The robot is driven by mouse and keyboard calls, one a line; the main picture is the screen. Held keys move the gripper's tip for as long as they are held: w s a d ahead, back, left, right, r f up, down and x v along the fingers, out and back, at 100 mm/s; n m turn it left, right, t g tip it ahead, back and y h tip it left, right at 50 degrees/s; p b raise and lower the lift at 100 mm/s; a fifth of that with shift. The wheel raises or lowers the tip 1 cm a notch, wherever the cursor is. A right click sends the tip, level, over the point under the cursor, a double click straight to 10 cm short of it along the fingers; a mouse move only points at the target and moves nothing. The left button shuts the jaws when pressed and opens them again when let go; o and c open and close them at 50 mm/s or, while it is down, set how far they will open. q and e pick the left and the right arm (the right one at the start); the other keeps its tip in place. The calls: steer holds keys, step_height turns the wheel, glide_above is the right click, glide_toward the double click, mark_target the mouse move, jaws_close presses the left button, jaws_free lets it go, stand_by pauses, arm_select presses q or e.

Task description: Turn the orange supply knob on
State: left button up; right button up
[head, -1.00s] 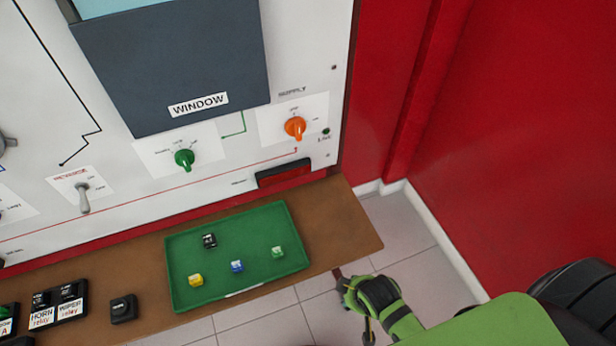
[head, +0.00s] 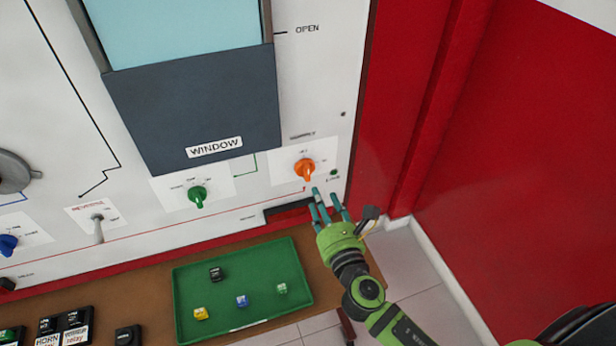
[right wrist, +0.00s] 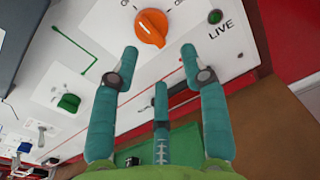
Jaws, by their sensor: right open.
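The orange supply knob (head: 304,169) sits on a white plate at the right side of the panel, under the SUPPLY label. Its pointer end hangs downward in the head view. My right gripper (head: 327,195) is just below and right of the knob, fingers toward the panel, open and empty. In the right wrist view the knob (right wrist: 151,27) shows beyond the fingertips (right wrist: 158,65), apart from them, with OFF and ON marks partly visible beside it. My left gripper is not in view.
A green knob (head: 197,196) and the dark WINDOW panel (head: 200,115) are left of the orange knob. A green tray (head: 262,254) with small coloured blocks lies on the brown shelf (head: 149,286) below. A red wall (head: 520,180) stands to the right.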

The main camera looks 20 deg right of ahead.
mark_target(307, 176)
steer(key=shift+n+y, duration=0.3)
steer(key=shift+n, duration=0.6)
steer(key=w, duration=0.5)
steer(key=w+a+p, duration=0.1)
steer(key=w, duration=0.1)
steer(key=shift+w+r, duration=0.15)
steer(key=shift+r, duration=0.2)
jaws_close()
